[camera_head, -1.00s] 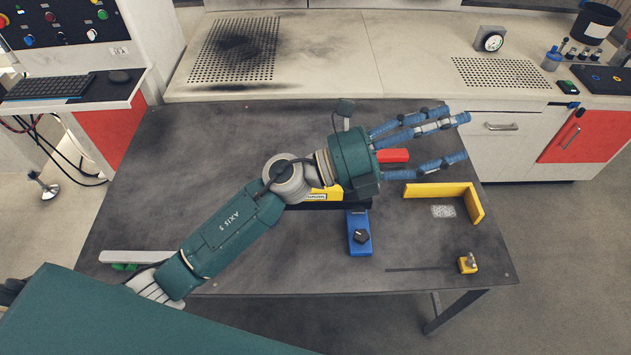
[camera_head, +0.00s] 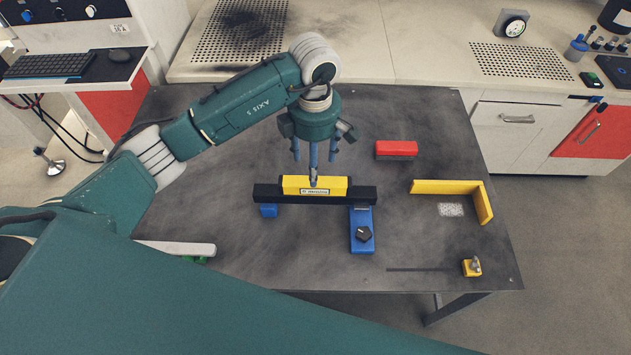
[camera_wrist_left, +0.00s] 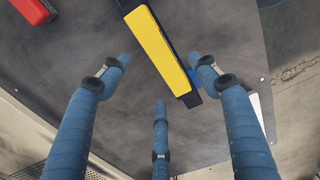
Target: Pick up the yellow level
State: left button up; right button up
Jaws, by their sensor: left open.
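The yellow level (camera_head: 330,182) is a short yellow block with a small white label, resting along a black bar (camera_head: 365,194) on the dark table. In the left wrist view the yellow level (camera_wrist_left: 160,48) lies diagonally beyond the fingers. My left gripper (camera_head: 313,172) points down over the level, its blue fingers spread. In the wrist view my left gripper (camera_wrist_left: 160,85) is open with nothing between its fingers. I cannot tell in the head view whether a fingertip touches the level. My right gripper is not in view.
A blue block with a black knob (camera_head: 361,232) supports the bar's right side. A red block (camera_head: 396,149) lies behind, a yellow corner fence (camera_head: 450,187) at right, a small yellow block (camera_head: 472,267) at front right. A pale bar (camera_head: 180,248) lies front left.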

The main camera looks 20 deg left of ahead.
aim_at(293, 185)
pick_arm(q)
notch_tip(293, 185, down, 2)
jog(key=shift+f, duration=0.1)
jog(key=shift+d+f+p, duration=0.15)
jog(key=shift+f+p, duration=0.45)
jog(key=f, duration=0.1)
jog(key=f+p, duration=0.1)
jog(key=f, duration=0.1)
jog(key=shift+w+d+f, duration=0.15)
jog(key=shift+d+f, duration=0.05)
jog(key=shift+f, duration=0.45)
jog(key=shift+c, duration=0.5)
